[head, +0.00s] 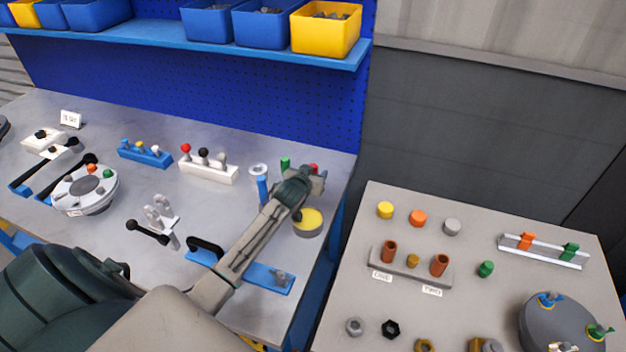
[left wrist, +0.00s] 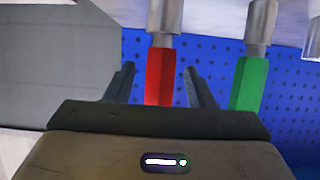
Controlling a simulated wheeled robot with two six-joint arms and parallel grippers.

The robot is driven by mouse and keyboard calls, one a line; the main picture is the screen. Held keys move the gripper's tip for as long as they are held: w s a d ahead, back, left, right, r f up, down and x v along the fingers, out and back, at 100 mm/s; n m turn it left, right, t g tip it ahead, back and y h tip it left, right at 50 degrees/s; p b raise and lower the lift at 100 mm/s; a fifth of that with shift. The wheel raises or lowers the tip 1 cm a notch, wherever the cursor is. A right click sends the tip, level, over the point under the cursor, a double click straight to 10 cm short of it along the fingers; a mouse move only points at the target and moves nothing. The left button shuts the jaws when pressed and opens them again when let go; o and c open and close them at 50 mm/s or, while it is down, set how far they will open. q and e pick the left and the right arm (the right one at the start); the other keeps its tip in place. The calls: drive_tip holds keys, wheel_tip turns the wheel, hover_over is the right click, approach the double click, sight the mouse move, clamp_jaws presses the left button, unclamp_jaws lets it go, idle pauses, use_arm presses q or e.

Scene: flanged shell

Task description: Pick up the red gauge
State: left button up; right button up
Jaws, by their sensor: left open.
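The red gauge (left wrist: 160,76) has a red hexagonal grip with a silver cylinder at one end. In the left wrist view it appears between the two fingers of my left gripper (left wrist: 156,84), with gaps on both sides. The fingers are open and not closed on it. In the head view only a bit of the red gauge (head: 315,167) shows behind my left gripper (head: 317,181), at the bench's right end. A similar green gauge (left wrist: 249,83) stands to the right in the wrist view. My right gripper is not in view.
The green gauge (head: 285,163) and a blue post (head: 262,188) stand close to my left gripper. A yellow-topped cylinder (head: 309,221) is just below it. The blue pegboard (head: 300,110) rises behind. A white block with knobs (head: 209,172) sits to the left.

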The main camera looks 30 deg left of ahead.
use_arm(q)
drive_tip(key=shift+r, duration=0.1)
clamp_jaws()
